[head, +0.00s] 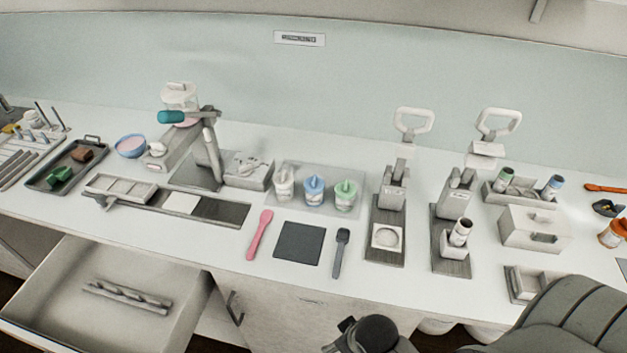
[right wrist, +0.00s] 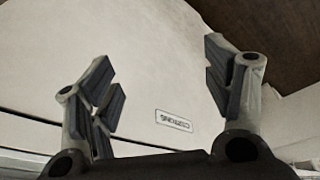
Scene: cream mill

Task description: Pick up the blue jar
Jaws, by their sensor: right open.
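The blue jar (head: 314,190) stands upright on a pale tray (head: 276,198) near the middle of the bench, its blue lid on top. A white jar (head: 284,183) stands to its left and a green jar (head: 345,194) to its right, all close together. My right gripper (right wrist: 165,85) is open and empty in the right wrist view, its fingers spread wide before a pale surface with a small label. No jar shows in that view. My left gripper is not in view.
In front of the tray lie a pink spatula (head: 259,235), a dark square mat (head: 299,244) and a dark spoon (head: 341,253). A press (head: 388,230) stands to the right and a lever machine (head: 205,150) to the left. A drawer (head: 190,303) hangs open at lower left.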

